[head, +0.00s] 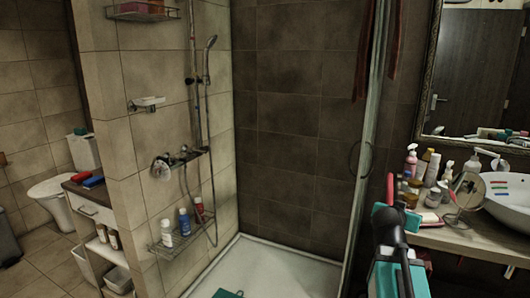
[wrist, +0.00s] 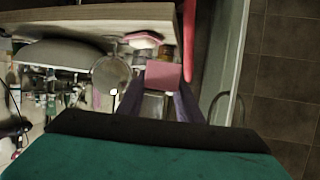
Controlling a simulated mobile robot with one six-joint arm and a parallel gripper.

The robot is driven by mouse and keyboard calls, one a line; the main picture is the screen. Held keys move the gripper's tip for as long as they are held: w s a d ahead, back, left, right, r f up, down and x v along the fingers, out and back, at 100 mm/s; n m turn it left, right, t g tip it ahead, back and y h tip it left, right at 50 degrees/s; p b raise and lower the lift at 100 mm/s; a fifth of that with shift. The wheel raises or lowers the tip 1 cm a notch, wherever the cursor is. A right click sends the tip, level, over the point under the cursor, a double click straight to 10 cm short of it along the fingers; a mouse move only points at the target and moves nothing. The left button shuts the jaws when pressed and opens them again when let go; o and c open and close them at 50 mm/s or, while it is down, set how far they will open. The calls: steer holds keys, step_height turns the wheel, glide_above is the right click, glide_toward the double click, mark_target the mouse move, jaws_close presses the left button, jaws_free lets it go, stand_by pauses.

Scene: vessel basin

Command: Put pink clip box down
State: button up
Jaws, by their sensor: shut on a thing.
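The pink clip box (wrist: 163,75) shows in the wrist view between the two dark fingers of my gripper (wrist: 160,98). My gripper is shut on it. The box is near the edge of the wooden washbasin counter (wrist: 85,13); I cannot tell whether it touches anything. In the head view my dark and teal arm end (head: 388,225) is at the lower right, in front of the left end of the counter (head: 470,236). It hides much of that end, and I cannot make out the box clearly there.
A white washbasin (head: 510,205), a round mirror (head: 468,190) and several bottles (head: 430,168) crowd the counter. A glass shower panel (head: 365,150) stands just left of my arm. The shower tray (head: 260,270) is mostly clear. A cabinet (head: 95,208) stands far left.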

steer(key=w+a+n+t+y, duration=0.2)
steer(key=w+a+n+y, duration=0.2)
steer(key=a, duration=1.2)
steer(key=w+a+r+n+t+y, duration=0.1)
steer(key=w+a+n+y, duration=0.3)
steer(key=a, duration=1.2)
steer(key=shift+w+a+r+n+t+y, duration=0.15)
steer(key=shift+w+a+n+t+y, duration=0.4)
steer(key=shift+w, duration=0.7)
steer(key=shift+s+d, duration=0.15)
